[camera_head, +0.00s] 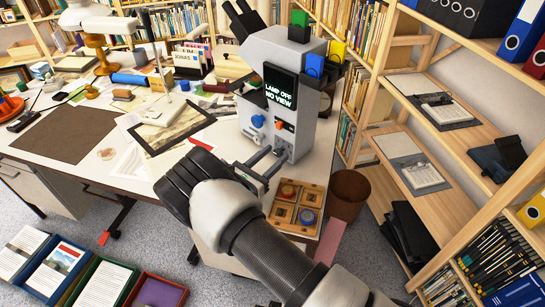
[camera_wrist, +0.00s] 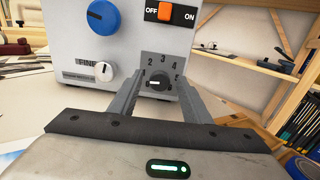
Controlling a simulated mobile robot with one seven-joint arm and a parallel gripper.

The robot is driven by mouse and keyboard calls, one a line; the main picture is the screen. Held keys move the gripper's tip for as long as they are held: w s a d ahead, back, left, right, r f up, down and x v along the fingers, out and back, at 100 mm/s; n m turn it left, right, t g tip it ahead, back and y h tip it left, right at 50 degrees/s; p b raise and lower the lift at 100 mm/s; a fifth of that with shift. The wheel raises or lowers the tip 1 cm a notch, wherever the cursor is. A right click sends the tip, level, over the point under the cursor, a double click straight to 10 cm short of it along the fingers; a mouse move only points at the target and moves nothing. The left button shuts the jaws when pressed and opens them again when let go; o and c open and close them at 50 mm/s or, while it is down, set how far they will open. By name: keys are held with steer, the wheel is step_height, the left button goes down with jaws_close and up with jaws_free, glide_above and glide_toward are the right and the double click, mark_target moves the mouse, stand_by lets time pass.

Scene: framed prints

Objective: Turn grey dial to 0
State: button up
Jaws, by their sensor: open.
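The grey dial (camera_wrist: 155,85) sits low on the front of a white-grey device (camera_head: 278,50), with a scale of printed numbers around it. I can read 2, 3 and 4 along the top, with 1 and 5 partly visible at the sides. A short white mark on the dial lies about level; which end points is unclear, and no 0 is visible. My gripper (camera_wrist: 158,88) is open, with one finger on each side of the dial. I cannot tell whether the fingers touch it. In the head view my gripper (camera_head: 267,163) reaches the device's lower front.
Near the dial are a blue knob (camera_wrist: 102,18), a white FINE knob (camera_wrist: 103,71) and an orange OFF/ON switch (camera_wrist: 164,12). The device's screen (camera_head: 281,93) reads "LAMP OFF NO VIEW". A wooden tray (camera_head: 307,230) stands below my gripper; shelves (camera_head: 470,170) stand right.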

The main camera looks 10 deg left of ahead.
steer(key=c, duration=1)
steer(key=shift+n, duration=0.3)
steer(key=n, duration=0.3)
steer(key=shift+b, duration=0.4)
steer(key=shift+a+n+g, duration=0.1)
steer(key=shift+n+g, duration=0.2)
steer(key=shift+n, duration=1.6)
steer(key=o, duration=1)
